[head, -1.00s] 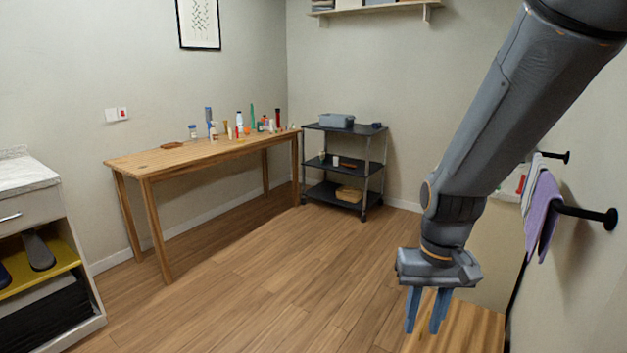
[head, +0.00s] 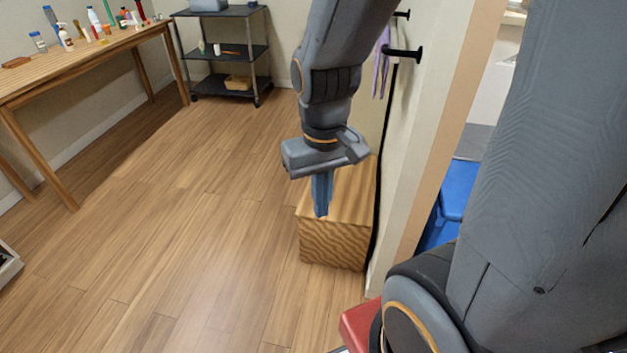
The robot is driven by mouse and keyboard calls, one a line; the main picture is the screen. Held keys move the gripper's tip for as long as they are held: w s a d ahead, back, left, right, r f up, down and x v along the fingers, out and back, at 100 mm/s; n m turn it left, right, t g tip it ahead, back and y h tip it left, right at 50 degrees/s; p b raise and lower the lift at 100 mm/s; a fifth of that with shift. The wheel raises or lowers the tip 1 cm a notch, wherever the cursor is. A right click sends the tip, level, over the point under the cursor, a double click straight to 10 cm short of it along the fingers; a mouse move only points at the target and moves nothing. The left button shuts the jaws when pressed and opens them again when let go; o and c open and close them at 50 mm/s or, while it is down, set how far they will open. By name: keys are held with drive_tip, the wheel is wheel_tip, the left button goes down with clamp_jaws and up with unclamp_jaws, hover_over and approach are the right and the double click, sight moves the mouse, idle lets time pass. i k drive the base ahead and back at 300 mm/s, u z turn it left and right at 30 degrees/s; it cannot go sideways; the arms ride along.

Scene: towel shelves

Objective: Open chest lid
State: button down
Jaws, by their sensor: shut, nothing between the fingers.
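A wooden chest (head: 332,241) with wavy dark grain on its front stands on the floor against the right wall. Its top (head: 351,190) looks flat and closed. No handle or latch shows on the faces I see. My gripper (head: 321,212) points down, its blue fingers together and empty. In the picture the fingers overlap the chest's top and front edge; I cannot tell whether they touch it. My gripper and wrist hide part of the top.
A wooden table (head: 80,68) with several bottles is at the left, and a black shelf cart (head: 228,52) at the back. A doorway edge (head: 440,130) and a blue bin (head: 452,200) are right of the chest. Wooden floor (head: 200,240) is clear to the left.

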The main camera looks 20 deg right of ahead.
sight(351, 204)
drive_tip(key=u, duration=0.55)
drive_tip(key=i, duration=0.85)
drive_tip(key=z, duration=0.75)
drive_tip(key=i, duration=0.55)
drive_tip(key=z, duration=0.6)
